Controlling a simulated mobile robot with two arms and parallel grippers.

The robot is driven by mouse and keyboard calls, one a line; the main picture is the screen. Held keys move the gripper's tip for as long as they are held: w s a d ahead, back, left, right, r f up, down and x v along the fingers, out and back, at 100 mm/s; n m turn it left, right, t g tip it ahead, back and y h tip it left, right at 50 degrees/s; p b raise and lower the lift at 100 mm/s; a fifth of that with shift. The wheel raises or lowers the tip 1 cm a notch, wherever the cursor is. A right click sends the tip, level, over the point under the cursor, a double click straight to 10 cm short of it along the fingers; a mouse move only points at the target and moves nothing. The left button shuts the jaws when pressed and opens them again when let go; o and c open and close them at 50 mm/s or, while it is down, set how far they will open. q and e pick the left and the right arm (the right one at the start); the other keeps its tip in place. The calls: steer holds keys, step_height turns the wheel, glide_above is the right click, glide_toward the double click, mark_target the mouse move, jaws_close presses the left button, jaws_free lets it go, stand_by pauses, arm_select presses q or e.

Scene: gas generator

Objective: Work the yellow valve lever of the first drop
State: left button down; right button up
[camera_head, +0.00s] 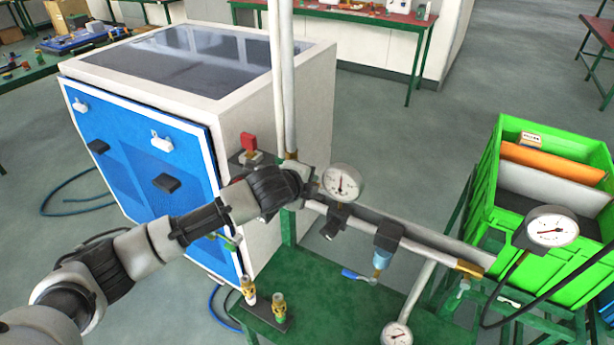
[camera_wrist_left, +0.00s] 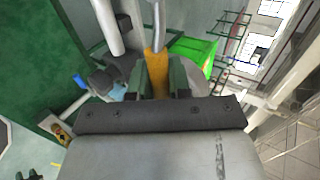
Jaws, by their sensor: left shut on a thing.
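My left arm comes in from the left in the head view, and its gripper (camera_head: 306,182) is at the foot of the white vertical pipe (camera_head: 283,80), just left of a round gauge (camera_head: 342,183). In the left wrist view the yellow lever (camera_wrist_left: 157,68) lies between the two fingers of my left gripper (camera_wrist_left: 157,82), which is shut on it. In the head view the gripper and wrist hide the lever. My right gripper is not in view.
A red-handled valve (camera_head: 250,145) is beside my wrist, near the white and blue cabinet (camera_head: 150,150). A grey horizontal pipe (camera_head: 410,243) runs right with a filter unit (camera_head: 384,245). Brass fittings (camera_head: 279,306) stand on the green table (camera_head: 345,310). A green crate (camera_head: 550,280) is at right.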

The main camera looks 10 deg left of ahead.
arm_select(q)
steer(key=shift+f, duration=0.1)
stand_by(0.4)
steer(key=c, duration=1.1)
jaws_free()
steer(key=b+v, duration=0.2)
steer(key=v, duration=0.8)
steer(key=shift+s+a, duration=0.1)
steer(key=shift+s, duration=0.25)
